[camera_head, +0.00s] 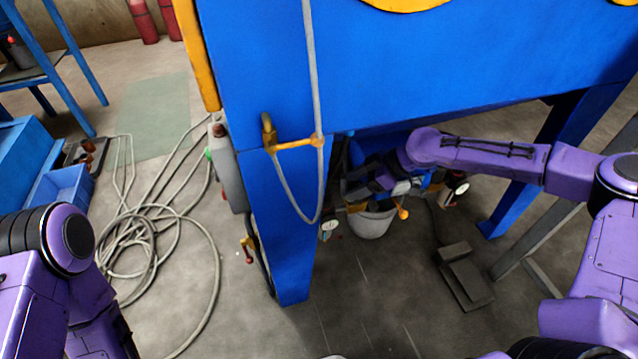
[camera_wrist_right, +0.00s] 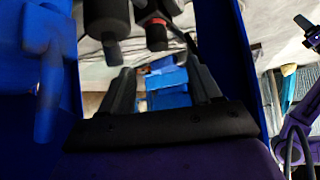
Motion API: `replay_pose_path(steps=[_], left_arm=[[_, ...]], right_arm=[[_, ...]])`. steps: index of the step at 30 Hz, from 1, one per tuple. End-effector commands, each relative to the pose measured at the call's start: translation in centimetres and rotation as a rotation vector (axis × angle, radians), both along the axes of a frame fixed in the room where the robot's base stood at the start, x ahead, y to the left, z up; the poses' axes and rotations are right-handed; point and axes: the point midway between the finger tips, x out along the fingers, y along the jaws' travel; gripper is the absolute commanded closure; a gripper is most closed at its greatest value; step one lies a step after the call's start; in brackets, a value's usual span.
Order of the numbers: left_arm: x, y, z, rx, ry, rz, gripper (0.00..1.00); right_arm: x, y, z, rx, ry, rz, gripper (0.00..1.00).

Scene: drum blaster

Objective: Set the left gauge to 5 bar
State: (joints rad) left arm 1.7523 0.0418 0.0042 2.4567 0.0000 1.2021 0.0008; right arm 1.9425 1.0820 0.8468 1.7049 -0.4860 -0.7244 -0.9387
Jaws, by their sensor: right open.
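Under the blue machine two round white gauges show in the head view. The left gauge (camera_head: 328,228) hangs beside the blue leg; its needle is too small to read. The right gauge (camera_head: 459,190) sits to the right of my right gripper (camera_head: 385,183). That gripper reaches under the machine, among dark parts that partly hide it. In the right wrist view my right gripper (camera_wrist_right: 161,88) is open, with nothing between its fingers. Just beyond the fingertips are a black knob (camera_wrist_right: 108,25) and a dark part with a red band (camera_wrist_right: 153,20). My left gripper is out of view.
The blue machine leg (camera_head: 285,220) stands left of the gauges. A light bucket (camera_head: 371,222) stands below my right gripper. A foot pedal (camera_head: 463,278) lies on the floor to the right. Coiled hose (camera_head: 150,240) covers the floor at left. The front middle floor is clear.

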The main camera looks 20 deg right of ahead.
Motion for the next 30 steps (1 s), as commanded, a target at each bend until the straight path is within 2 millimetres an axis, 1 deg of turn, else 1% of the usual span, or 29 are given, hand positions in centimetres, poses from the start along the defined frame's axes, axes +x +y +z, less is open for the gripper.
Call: replay_pose_path(steps=[2, 5, 12, 15, 18, 22, 29, 30], left_arm=[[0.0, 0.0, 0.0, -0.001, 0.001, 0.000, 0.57], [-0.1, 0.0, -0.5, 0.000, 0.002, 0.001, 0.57], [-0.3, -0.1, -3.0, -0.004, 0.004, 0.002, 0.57], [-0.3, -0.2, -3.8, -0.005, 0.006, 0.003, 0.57], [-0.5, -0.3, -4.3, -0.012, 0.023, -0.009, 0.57], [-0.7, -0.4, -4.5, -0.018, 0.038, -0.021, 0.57], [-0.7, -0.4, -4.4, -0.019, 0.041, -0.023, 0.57], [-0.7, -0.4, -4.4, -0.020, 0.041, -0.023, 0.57]], right_arm=[[0.0, 0.1, -0.1, -0.001, 0.000, 0.003, 0.37], [0.3, 0.8, -0.9, -0.002, 0.001, 0.006, 0.37], [1.8, 4.4, -4.9, -0.001, 0.002, 0.013, 0.37], [2.3, 5.7, -6.2, 0.000, 0.002, 0.011, 0.37], [2.8, 6.6, -7.1, -0.001, 0.000, 0.008, 0.37], [3.1, 7.1, -7.5, 0.000, 0.001, 0.006, 0.37], [3.1, 7.1, -7.5, 0.000, 0.001, 0.005, 0.37], [3.1, 7.1, -7.5, 0.000, 0.001, 0.005, 0.43]])
